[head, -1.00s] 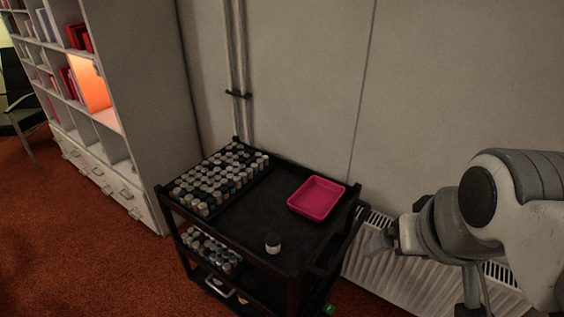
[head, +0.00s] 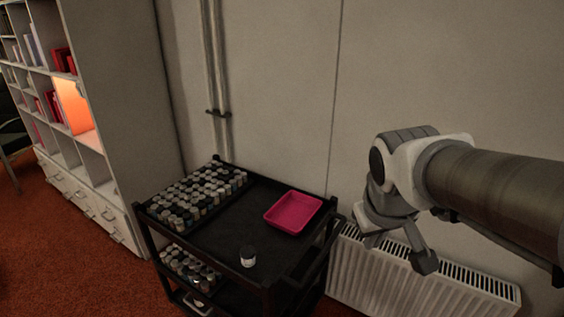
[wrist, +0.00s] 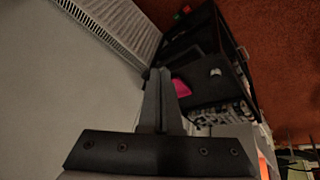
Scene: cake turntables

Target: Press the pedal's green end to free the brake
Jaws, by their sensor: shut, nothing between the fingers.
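The pedal's green end (wrist: 187,9) shows as a small patch at the top of the wrist view, by the cart's foot. An orange-red patch (wrist: 178,17) lies beside it; I cannot tell the pedal's full shape or tilt. The pedal is out of the head view. My gripper (wrist: 158,72) is shut and empty, its fingers together in the wrist view, apart from the pedal. In the head view my gripper (head: 374,239) hangs in front of the wall and radiator, right of the cart.
The black cart (head: 268,285) carries a block of many jars (head: 195,195), a pink tray (head: 293,212) and a lone jar (head: 248,257). A white radiator (head: 385,280) is fixed to the wall at right. A shelf unit (head: 110,120) stands at left. Red carpet shows at lower left.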

